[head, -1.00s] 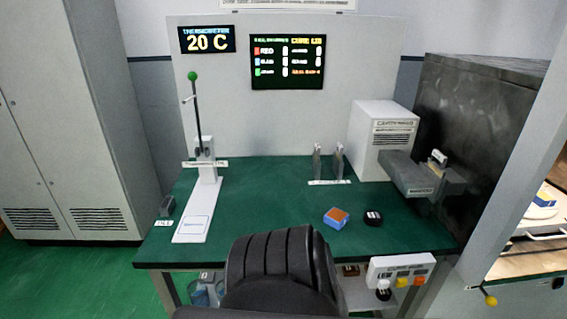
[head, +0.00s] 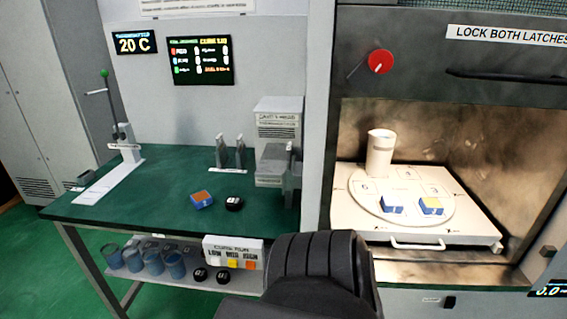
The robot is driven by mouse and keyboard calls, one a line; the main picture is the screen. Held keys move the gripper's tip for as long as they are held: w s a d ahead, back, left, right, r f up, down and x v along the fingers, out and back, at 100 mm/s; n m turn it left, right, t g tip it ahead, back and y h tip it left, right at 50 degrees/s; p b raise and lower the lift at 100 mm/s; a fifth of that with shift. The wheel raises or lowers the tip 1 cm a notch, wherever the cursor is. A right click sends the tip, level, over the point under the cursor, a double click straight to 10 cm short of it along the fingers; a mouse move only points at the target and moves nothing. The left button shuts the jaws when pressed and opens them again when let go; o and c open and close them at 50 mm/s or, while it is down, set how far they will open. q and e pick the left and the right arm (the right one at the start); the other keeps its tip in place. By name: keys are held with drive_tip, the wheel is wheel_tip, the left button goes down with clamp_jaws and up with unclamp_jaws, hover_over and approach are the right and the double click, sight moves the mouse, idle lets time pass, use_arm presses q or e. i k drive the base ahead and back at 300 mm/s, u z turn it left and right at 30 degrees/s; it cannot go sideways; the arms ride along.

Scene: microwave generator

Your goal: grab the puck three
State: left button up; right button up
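One black round puck (head: 234,203) with white marks on top sits on the green bench, just right of an orange-topped blue block (head: 201,200). Two more black pucks lie on the lower shelf, a left one (head: 199,274) and a right one (head: 223,276), in front of a panel with coloured squares. Their white marks are too small to read, so I cannot tell which puck is three. Neither of my grippers is in view.
The green bench (head: 150,200) has free room in its middle. Several blue-grey cups (head: 153,262) stand on the shelf.

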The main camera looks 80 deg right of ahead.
sight(233, 203)
drive_tip(key=k, duration=0.45)
drive_tip(key=z, duration=2.4)
